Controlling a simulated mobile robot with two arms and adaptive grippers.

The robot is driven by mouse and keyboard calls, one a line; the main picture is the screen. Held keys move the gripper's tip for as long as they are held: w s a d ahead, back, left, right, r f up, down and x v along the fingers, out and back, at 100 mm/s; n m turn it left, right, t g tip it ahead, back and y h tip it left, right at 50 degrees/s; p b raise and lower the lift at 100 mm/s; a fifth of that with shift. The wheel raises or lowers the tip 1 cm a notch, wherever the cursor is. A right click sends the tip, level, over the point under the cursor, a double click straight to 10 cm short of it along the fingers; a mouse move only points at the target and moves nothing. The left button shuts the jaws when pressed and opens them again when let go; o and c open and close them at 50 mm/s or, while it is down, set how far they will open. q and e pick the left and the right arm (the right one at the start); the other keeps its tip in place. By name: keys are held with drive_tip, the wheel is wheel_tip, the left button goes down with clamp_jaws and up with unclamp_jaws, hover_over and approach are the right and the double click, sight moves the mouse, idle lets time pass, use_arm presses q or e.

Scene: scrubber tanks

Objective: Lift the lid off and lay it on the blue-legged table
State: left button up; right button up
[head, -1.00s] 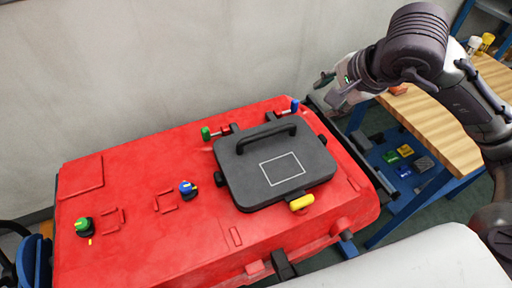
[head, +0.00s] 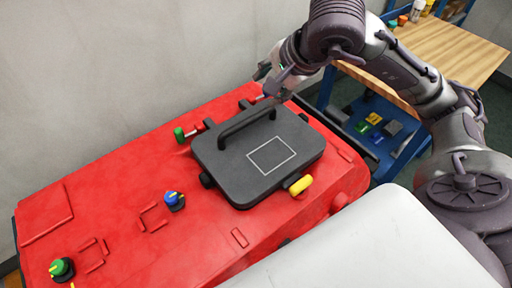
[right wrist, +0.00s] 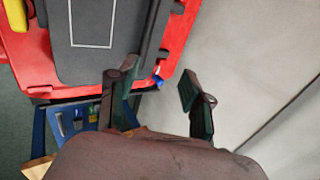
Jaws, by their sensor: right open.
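The dark grey lid (head: 225,168) with a white square outline lies flat on the red tank (head: 120,225). Its raised bar handle (head: 243,126) runs along the far side. The lid also shows in the right wrist view (right wrist: 90,55). My right gripper (head: 272,88) is above the tank near the handle's right end. In the right wrist view its fingers (right wrist: 158,88) are apart with nothing between them. Whether it touches the handle I cannot tell. My left gripper is out of view.
A yellow-handled clamp (head: 300,185) and a green-handled clamp (head: 180,134) sit at the lid's edges. A blue knob (head: 174,200) and a green knob (head: 62,267) stand on the tank. Small items lie on the table's lower blue shelf (head: 388,150).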

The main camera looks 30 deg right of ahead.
drive_tip(key=b, duration=0.3)
approach(250, 120)
drive_tip(key=v, duration=0.3)
drive_tip(key=x, duration=0.7)
drive_tip(key=shift+w+f, duration=0.2)
drive_tip(key=shift+w, duration=0.2)
drive_tip(key=shift+w+a+f, duration=0.1)
drive_tip(key=shift+w+f, duration=0.2)
drive_tip(key=shift+f, duration=0.2)
drive_tip(key=p+x, duration=0.1)
drive_tip(key=x, duration=0.4)
drive_tip(key=shift+s+f, duration=0.1)
drive_tip(key=shift+f, duration=0.05)
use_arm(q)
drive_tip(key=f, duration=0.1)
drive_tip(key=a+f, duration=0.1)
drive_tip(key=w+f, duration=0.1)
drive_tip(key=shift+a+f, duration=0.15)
use_arm(e)
clamp_jaws()
